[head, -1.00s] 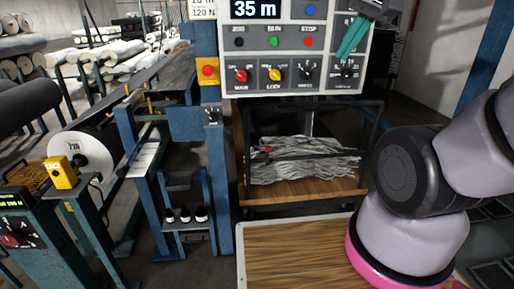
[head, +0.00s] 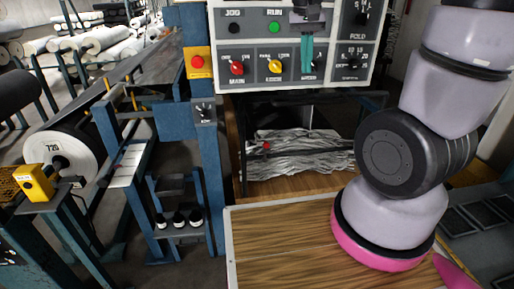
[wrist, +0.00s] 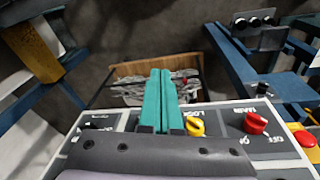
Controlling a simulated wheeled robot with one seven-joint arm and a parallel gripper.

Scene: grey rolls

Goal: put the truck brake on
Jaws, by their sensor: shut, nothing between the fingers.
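The truck is a wooden-decked cart (head: 290,187) with a dark frame, standing below and behind the control panel. Grey crumpled cloth (head: 310,160) lies in it. A small red knob (head: 266,146) shows on its dark bar at the left; I cannot tell whether this is the brake. In the wrist view the cart's wooden edge (wrist: 130,68) and cloth show beyond my fingers. My gripper (head: 306,70) has teal fingers, pressed together and empty.
The control panel (head: 350,85) has several knobs and buttons, close to my gripper. A blue post (head: 212,150) with a red button (head: 197,62) stands left of the truck. A wood-topped table (head: 285,245) lies in front, its top clear. Rolls and machinery fill the left.

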